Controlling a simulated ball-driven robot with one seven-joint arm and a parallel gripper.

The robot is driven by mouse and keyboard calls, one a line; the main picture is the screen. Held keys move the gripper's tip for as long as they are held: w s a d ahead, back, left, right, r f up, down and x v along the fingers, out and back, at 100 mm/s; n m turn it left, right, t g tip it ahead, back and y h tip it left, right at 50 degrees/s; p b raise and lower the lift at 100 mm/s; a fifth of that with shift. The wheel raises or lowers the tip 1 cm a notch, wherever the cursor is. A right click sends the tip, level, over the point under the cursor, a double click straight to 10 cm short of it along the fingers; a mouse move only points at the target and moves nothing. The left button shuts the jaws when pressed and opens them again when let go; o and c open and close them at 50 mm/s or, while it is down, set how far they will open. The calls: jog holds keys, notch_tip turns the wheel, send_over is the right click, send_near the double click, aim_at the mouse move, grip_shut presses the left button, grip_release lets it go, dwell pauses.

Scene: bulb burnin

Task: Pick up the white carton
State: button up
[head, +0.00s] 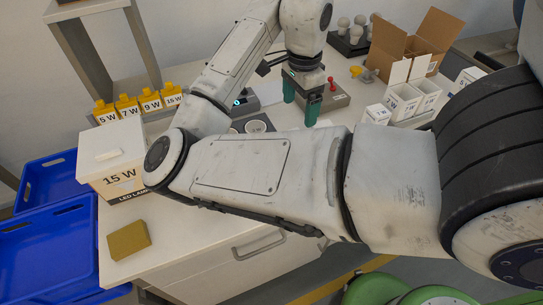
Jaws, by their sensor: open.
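Several white cartons are in view, and I cannot tell which one the task names. A large white carton marked 15 W (112,168) stands at the table's left end, partly behind my arm. A small white carton (377,114) stands right of my gripper. Beside it are white cartons with raised flaps (405,103), marked with wattages. Another white carton marked 5 W (466,80) is partly hidden by my arm at the far right. My gripper (301,100) points down with green fingers apart, over the back middle of the table, left of the small cartons. I see nothing between its fingers.
A grey box with a red lever (334,97) stands right behind my gripper. Behind are an open brown box (407,45) and bulbs in a dark tray (348,42). My arm hides the table's middle.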

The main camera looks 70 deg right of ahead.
jog(key=shift+w+a+f, duration=0.2)
jog(key=shift+a+f, duration=0.05)
jog(key=shift+f, duration=0.05)
notch_tip(320, 180, down, 10)
jog(key=shift+f+b, duration=0.15)
jog(key=shift+b, duration=0.4)
jog(key=c, duration=1.1)
